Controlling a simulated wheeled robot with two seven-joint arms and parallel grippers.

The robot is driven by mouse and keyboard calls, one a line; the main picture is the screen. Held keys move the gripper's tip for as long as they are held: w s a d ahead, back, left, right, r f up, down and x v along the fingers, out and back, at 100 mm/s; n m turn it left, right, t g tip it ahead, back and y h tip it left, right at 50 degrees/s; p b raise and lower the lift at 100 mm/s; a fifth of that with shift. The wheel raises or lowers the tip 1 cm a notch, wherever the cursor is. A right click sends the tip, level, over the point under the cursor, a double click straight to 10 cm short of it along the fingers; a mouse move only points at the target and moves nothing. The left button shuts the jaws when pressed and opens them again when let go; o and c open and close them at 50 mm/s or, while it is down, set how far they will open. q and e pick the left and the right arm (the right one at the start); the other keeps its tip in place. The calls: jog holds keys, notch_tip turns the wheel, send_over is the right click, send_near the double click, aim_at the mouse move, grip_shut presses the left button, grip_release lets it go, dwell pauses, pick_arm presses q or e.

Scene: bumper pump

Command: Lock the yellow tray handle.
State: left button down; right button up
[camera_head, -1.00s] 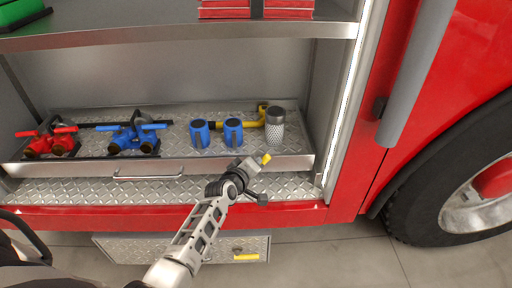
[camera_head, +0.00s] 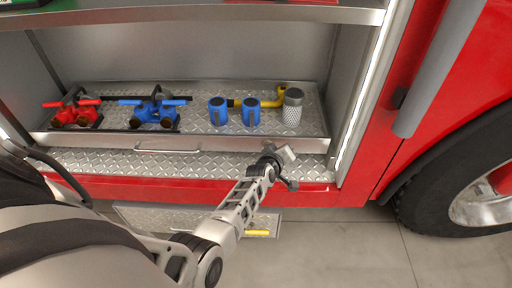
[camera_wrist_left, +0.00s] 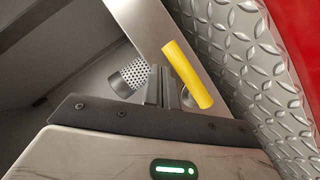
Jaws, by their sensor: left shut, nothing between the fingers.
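The yellow tray handle (camera_wrist_left: 188,75) is a short yellow bar at the front edge of the tray in the left wrist view. It stands slanted, just right of my left gripper's fingers (camera_wrist_left: 168,86). The fingers are shut and empty; I cannot tell whether they touch the bar. In the head view my left gripper (camera_head: 284,154) is at the right end of the tray front (camera_head: 110,141) and hides the yellow handle. My right gripper does not show.
On the tray are red fittings (camera_head: 76,112), blue fittings (camera_head: 155,112), two blue nozzles (camera_head: 218,112), a yellow pipe piece (camera_head: 262,103) and a grey strainer (camera_head: 292,107). A lower step (camera_head: 150,218) has another yellow handle (camera_head: 257,233). A door post stands at right.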

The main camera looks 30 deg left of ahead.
pick_arm(q)
jog(key=shift+w+d+f, duration=0.1)
jog(key=shift+d+f, duration=0.05)
jog(key=shift+f, duration=0.1)
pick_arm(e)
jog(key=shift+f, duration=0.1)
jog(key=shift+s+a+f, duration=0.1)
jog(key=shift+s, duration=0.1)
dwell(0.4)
